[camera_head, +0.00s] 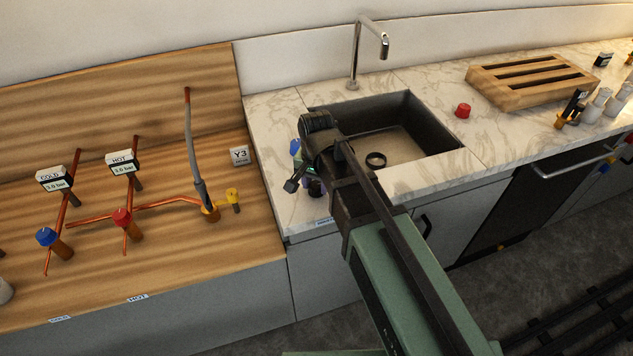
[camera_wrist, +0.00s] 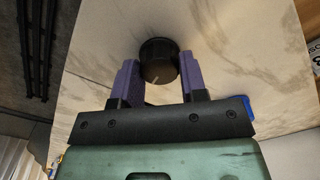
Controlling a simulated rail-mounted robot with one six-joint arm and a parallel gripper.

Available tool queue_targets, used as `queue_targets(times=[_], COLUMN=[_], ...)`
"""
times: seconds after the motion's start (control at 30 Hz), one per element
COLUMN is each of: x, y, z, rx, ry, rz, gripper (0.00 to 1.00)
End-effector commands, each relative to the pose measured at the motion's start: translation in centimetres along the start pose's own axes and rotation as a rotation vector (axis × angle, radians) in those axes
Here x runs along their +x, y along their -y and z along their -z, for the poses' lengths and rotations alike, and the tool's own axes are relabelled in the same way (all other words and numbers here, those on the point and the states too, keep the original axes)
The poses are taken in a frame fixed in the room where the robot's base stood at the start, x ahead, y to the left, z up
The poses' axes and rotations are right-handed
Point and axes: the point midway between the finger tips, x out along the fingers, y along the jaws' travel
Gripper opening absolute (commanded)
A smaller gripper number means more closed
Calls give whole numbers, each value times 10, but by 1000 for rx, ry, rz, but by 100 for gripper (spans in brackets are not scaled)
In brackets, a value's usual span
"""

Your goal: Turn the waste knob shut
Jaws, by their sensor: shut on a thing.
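The waste knob is a round black knob (camera_wrist: 158,61) with a pale pointer line on its face, standing on the marble counter. The line runs slantwise towards the lower left in the wrist view. My gripper (camera_wrist: 158,66) is shut on the knob, with one purple finger on each side of it. In the head view the dark knob (camera_head: 315,188) shows only in part, at the counter's front left of the sink. My arm hides much of this spot there.
The sink (camera_head: 408,142) with its tap (camera_head: 356,60) lies behind and right of my arm. A red knob (camera_head: 463,110) and wooden rack (camera_head: 530,82) are at right. A blue object (camera_wrist: 244,104) is close to my gripper.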

Motion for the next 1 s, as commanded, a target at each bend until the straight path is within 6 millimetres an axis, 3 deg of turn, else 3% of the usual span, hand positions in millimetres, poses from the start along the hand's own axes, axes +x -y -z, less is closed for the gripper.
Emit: queue_targets(times=[1.0], x=[0], y=[1], z=[-1], rx=[-946], ry=[0], rz=[0], gripper=[16])
